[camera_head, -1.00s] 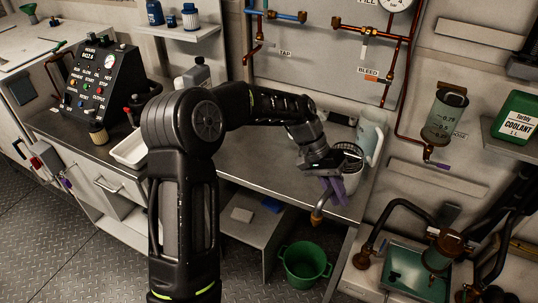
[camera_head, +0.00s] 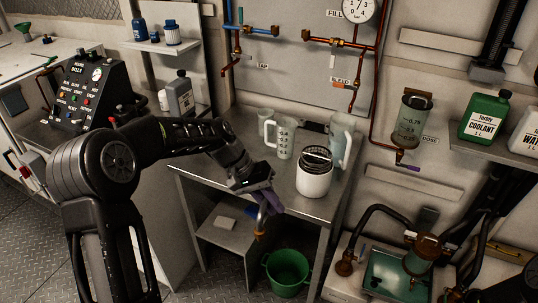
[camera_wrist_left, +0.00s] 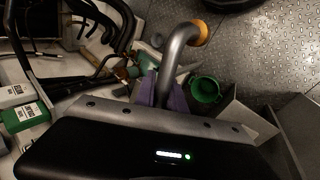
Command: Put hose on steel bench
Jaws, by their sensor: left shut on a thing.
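My left gripper (camera_head: 262,198), with purple fingers, is shut on the hose (camera_head: 262,221), a short grey bent tube with an orange end. The hose hangs below the fingers at the front edge of the steel bench (camera_head: 290,198), its orange end lower than the bench top. In the left wrist view the purple fingers (camera_wrist_left: 165,96) hold the hose (camera_wrist_left: 174,58), and its curved end points away from me. I cannot tell whether the hose touches the bench edge. My right gripper is not in view.
On the bench stand a white pot with a dark wire top (camera_head: 314,178), a measuring jug (camera_head: 284,140) and a taller clear jug (camera_head: 342,138). A green bucket (camera_head: 287,273) is on the floor below. The bench front between gripper and pot is clear.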

